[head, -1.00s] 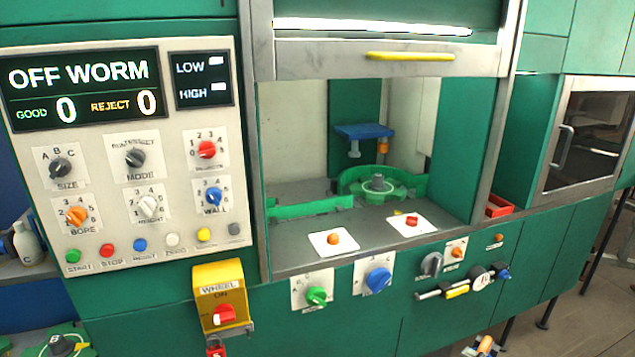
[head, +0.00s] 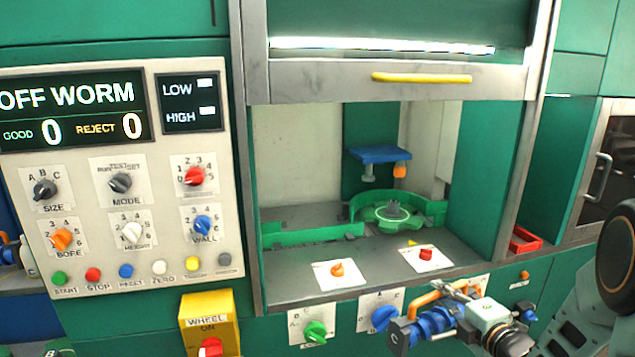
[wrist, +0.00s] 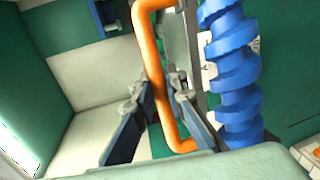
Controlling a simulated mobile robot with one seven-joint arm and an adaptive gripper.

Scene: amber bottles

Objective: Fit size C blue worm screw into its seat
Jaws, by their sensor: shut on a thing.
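The blue worm screw (head: 436,322) is in the lower right of the head view, lying roughly sideways in front of the cabinet. Its left end cap (head: 397,337) shows a C. In the wrist view its thick blue spiral (wrist: 235,75) stands at the right, beside an orange handle (wrist: 150,65). My gripper (wrist: 164,98) has its two fingers on either side of this handle and is shut on it. In the head view my gripper (head: 462,290) is by the orange handle (head: 430,297). I cannot single out the screw's seat for certain.
The open chamber holds a green ring with a grey hub (head: 393,210), a green rail (head: 310,233) and a blue bracket (head: 385,154). Two knobs on white plates (head: 337,269) sit on its front sill. The raised shutter (head: 370,78) hangs above. A yellow wheel switch (head: 208,315) juts out at left.

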